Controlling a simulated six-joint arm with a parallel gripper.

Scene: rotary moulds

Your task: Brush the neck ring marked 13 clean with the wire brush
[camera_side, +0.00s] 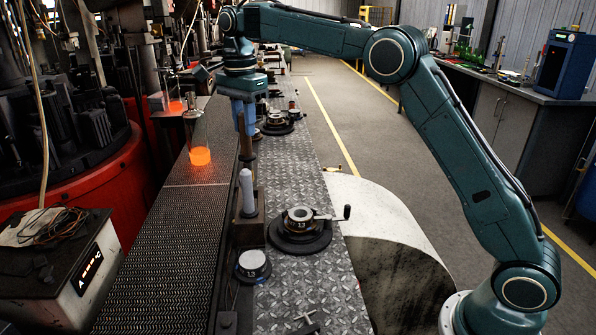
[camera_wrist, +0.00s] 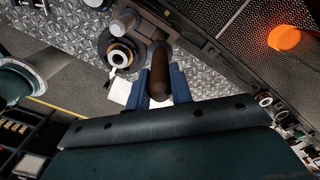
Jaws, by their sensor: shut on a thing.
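The neck ring marked 13 (camera_side: 299,214) sits on a round black base with a crank handle at its right, on the diamond-plate walkway. My gripper (camera_side: 246,128) is above and behind it in the side view, pointing down. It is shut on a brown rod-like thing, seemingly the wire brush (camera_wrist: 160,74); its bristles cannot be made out. The brush is well apart from ring 13. In the wrist view a ring (camera_wrist: 120,56) on a dark round base lies beside the brush; its number cannot be read.
A pale upright cylinder (camera_side: 247,192) and a round lidded pot (camera_side: 253,262) stand near ring 13. Another ring station (camera_side: 277,122) is farther back. Glowing hot glass (camera_side: 200,156) stands on the conveyor (camera_side: 165,255) at left. A T-shaped tool (camera_side: 305,318) lies in front.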

